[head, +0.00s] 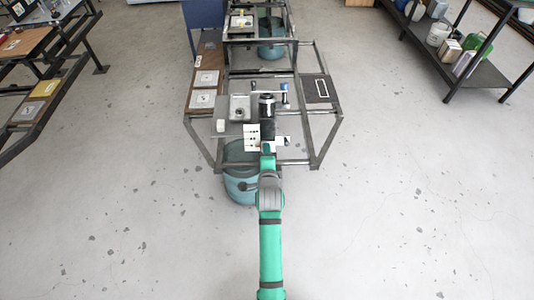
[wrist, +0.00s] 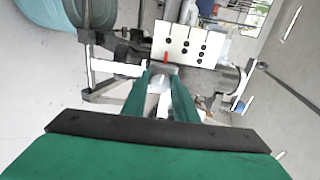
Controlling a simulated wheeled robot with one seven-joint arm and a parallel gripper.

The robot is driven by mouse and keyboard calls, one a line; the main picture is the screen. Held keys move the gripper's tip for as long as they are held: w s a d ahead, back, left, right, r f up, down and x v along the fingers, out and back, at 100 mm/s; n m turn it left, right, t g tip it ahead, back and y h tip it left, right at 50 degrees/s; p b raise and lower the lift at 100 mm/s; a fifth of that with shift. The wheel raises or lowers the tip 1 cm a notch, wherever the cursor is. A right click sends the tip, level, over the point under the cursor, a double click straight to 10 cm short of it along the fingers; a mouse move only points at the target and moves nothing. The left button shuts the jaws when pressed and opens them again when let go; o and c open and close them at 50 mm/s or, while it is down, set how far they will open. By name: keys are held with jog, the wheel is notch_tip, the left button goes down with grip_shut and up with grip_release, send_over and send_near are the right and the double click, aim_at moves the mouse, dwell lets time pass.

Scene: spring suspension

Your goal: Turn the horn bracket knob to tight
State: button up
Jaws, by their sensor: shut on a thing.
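My gripper (wrist: 161,78) has its two green fingers shut on a small grey knob (wrist: 158,84) in the wrist view. I take this to be the horn bracket knob. A white plate (wrist: 187,44) with black dots stands just beyond the fingertips, with a red pointer mark (wrist: 166,57) at its lower edge. In the head view my gripper (head: 267,148) is at the near end of the metal frame, and the white plate (head: 251,134) shows left of it. The knob is hidden there by my arm.
A dark cylinder (head: 266,104) stands on the frame (head: 316,156) beyond my gripper. A teal drum (head: 238,186) sits below the near end. A shelf (head: 467,72) is at the right and a bench (head: 30,45) at the left.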

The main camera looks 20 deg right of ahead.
dwell(0.3)
jog(key=o, duration=1.1)
jog(key=shift+c, duration=0.2)
jog(key=v, duration=1.1)
jog(key=s+a+f+n+t+y, duration=0.1)
jog(key=s+a+f+n, duration=0.3)
jog(key=s, duration=0.5)
jog(key=s+a+f+n+y, duration=0.1)
jog(key=s+a+n, duration=0.5)
jog(key=s+a, duration=0.15)
jog(key=s+a+r+n+y, duration=0.1)
jog(key=s+a+r+n, duration=0.1)
jog(key=s+n, duration=0.3)
jog(key=s+a+r+n+t+y, duration=0.1)
jog(key=s+r+n, duration=0.4)
jog(key=s, duration=0.8)
jog(key=shift+a+n+t, duration=0.3)
jog(key=shift+a+n, duration=0.2)
jog(key=shift+a, duration=0.4)
